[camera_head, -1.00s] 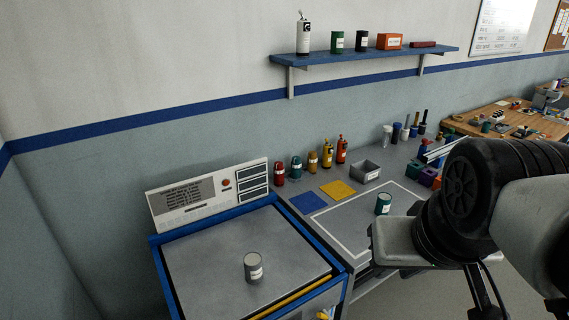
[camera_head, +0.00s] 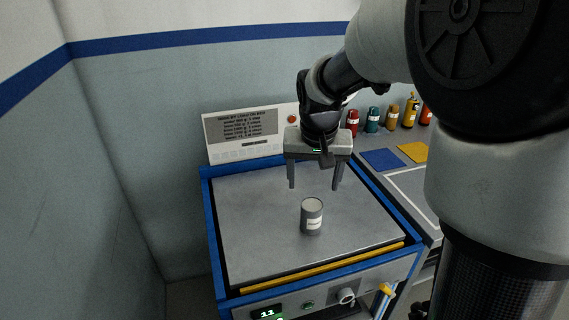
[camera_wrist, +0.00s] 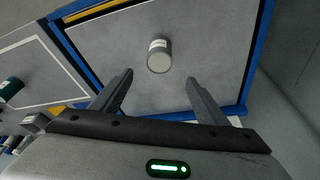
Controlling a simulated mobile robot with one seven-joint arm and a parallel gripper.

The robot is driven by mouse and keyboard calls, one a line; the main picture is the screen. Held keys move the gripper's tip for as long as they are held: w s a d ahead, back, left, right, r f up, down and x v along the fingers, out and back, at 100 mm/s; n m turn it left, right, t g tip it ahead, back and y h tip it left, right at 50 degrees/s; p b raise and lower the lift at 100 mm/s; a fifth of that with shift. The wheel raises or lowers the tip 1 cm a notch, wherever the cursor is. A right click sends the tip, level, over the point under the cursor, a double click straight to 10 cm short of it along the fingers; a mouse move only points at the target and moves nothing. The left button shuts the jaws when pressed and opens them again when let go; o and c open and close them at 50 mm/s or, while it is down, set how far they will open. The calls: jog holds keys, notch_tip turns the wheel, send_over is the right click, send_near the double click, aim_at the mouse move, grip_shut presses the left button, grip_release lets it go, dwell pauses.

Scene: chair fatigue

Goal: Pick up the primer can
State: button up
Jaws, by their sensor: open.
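A grey can (camera_head: 312,217) with a white label stands upright on the grey plate of the blue-framed machine (camera_head: 262,237). The label is too small to read for certain. My gripper (camera_head: 315,188) is open and empty above the plate, above and behind the can in the head view. In the wrist view the can (camera_wrist: 159,54) lies beyond the fingertips, roughly midway between the two fingers (camera_wrist: 160,78), and neither finger touches it.
A panel (camera_head: 243,134) with printed text stands at the machine's back edge. Several coloured bottles (camera_head: 373,119) and blue and yellow squares are on the bench to the right. A dark green can (camera_wrist: 10,88) shows at the wrist view's left. The plate around the grey can is clear.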

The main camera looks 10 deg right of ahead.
aim_at(312, 204)
jog(key=b+x, duration=0.2)
jog(key=x, duration=0.9)
jog(key=shift+s+d, duration=0.1)
jog(key=x, duration=0.1)
jog(key=b+x, duration=0.2)
jog(key=x, duration=0.1)
jog(key=shift+s+f, duration=0.2)
jog(key=shift+s, duration=0.05)
jog(key=shift+w+f, duration=0.25)
jog(key=shift+f, duration=0.2)
jog(key=shift+r, duration=0.1)
jog(key=c, duration=1.5)
